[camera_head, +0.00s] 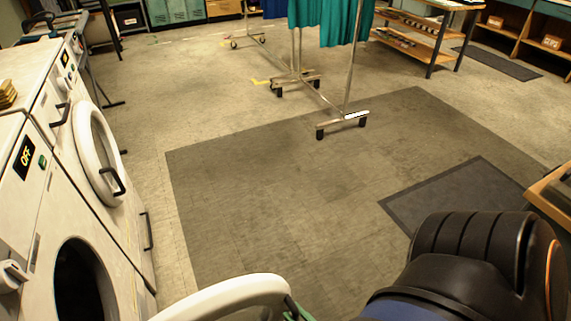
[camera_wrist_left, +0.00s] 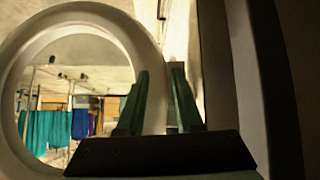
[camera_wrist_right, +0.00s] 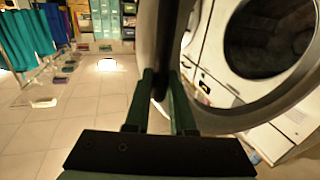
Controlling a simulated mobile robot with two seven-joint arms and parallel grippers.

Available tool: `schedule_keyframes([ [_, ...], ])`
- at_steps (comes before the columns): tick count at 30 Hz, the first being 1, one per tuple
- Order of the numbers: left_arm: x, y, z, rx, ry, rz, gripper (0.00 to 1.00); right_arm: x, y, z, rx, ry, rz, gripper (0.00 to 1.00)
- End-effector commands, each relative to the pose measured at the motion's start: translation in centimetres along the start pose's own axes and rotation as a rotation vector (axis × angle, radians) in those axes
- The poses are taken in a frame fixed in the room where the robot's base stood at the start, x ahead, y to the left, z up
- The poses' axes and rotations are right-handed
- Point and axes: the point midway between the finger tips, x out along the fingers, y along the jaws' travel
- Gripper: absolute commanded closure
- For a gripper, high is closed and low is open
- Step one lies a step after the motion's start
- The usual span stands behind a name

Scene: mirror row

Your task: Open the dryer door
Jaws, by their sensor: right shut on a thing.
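My right gripper (camera_wrist_right: 162,75) is shut on the door's dark handle (camera_head: 291,308), partly hidden between the fingers. The door ring also shows in the right wrist view (camera_wrist_right: 222,118). My left gripper (camera_wrist_left: 160,72) is open beside the door ring (camera_wrist_left: 125,40); I cannot tell whether they touch. It is not seen in the head view.
Another white machine with a round door (camera_head: 97,150) stands behind the dryer at left. A wheeled rack with teal clothes (camera_head: 330,20) stands at the back middle. A dark mat (camera_head: 455,195) lies at right. The floor between is clear.

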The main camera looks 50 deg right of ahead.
Motion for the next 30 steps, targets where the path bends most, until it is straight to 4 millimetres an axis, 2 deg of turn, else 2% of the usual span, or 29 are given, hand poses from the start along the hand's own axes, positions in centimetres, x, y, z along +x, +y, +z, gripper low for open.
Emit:
schedule_keyframes([
  [3, 0.0, -0.1, -0.3, 0.000, 0.005, -0.001, 0.65, -1.2, -0.7, 0.1, 0.003, -0.004, -0.015, 1.00],
  [6, 0.1, -0.1, -0.4, 0.000, 0.008, -0.002, 0.65, -1.6, -0.9, 0.1, 0.003, -0.004, -0.019, 1.00],
  [17, 0.1, -0.1, -0.5, 0.000, 0.010, -0.002, 0.65, -1.7, -1.2, 0.1, 0.005, -0.005, -0.024, 1.00],
  [18, 0.1, -0.1, -0.5, 0.000, 0.010, -0.002, 0.65, -1.7, -1.2, 0.1, 0.005, -0.006, -0.025, 0.73],
  [25, 0.1, -0.1, -0.5, 0.000, 0.009, -0.002, 0.65, -1.7, -1.0, 0.1, 0.004, -0.004, -0.020, 0.48],
  [30, 0.1, -0.1, -0.5, 0.000, 0.008, -0.002, 0.65, -1.7, -0.9, 0.1, 0.003, -0.003, -0.017, 0.48],
])
